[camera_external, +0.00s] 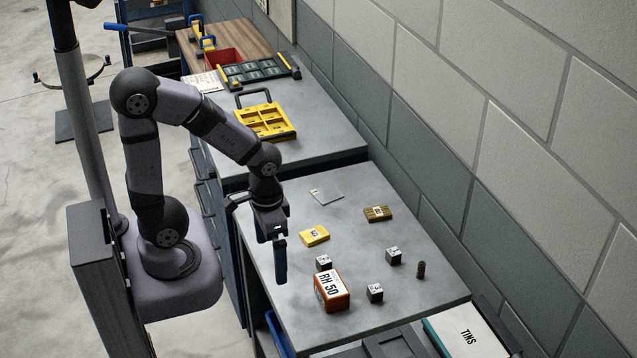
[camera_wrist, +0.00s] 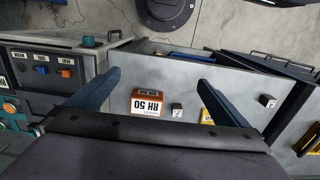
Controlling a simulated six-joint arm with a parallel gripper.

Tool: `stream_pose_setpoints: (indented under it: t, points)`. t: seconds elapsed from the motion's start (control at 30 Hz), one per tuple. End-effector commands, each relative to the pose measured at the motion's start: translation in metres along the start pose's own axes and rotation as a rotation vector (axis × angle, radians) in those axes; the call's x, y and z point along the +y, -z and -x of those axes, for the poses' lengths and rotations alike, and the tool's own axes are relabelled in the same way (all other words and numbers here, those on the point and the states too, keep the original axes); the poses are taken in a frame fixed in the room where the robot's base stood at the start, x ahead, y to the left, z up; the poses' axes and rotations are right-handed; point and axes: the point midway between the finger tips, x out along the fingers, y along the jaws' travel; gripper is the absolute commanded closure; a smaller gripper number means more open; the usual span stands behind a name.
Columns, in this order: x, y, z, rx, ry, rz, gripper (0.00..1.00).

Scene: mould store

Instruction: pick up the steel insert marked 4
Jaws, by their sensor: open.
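Several small steel cubes stand on the grey bench (camera_external: 420,300): one behind the orange block (camera_external: 323,262), one at the right (camera_external: 393,256) and one at the front (camera_external: 375,292). Their top faces carry dark marks too small for me to read, so I cannot tell which is 4. In the wrist view one cube (camera_wrist: 177,112) is beside the orange block and another (camera_wrist: 267,101) is farther right. My gripper (camera_external: 281,278) points down above the bench, left of the cubes. The wrist view shows its two blue fingers (camera_wrist: 160,79) wide apart with nothing between the tips.
An orange block marked RH 50 (camera_external: 333,291) stands close to two cubes. A yellow block (camera_external: 314,236), a brown ribbed block (camera_external: 377,213), a brown cylinder (camera_external: 421,270) and a thin grey plate (camera_external: 326,195) lie around. A block wall (camera_external: 430,190) runs along the right.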

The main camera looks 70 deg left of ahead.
Motion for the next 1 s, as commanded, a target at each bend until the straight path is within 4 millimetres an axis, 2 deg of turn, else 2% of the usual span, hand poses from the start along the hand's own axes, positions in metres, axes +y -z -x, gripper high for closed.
stream_pose_setpoints:
  t: [0.2,0.23,0.43,0.47,0.8,1.0]
  points:
    - [0.000,0.000,0.000,0.000,0.000,0.000,0.00]
    - [0.000,0.000,0.000,0.000,0.000,0.000,0.02]
    - [0.000,0.000,0.000,0.000,0.000,0.000,0.50]
    - [0.000,0.000,0.000,0.000,0.000,0.000,0.52]
    - [0.000,0.000,0.002,0.001,0.000,0.000,0.52]
    - [0.000,0.001,0.021,0.005,0.000,0.000,0.52]
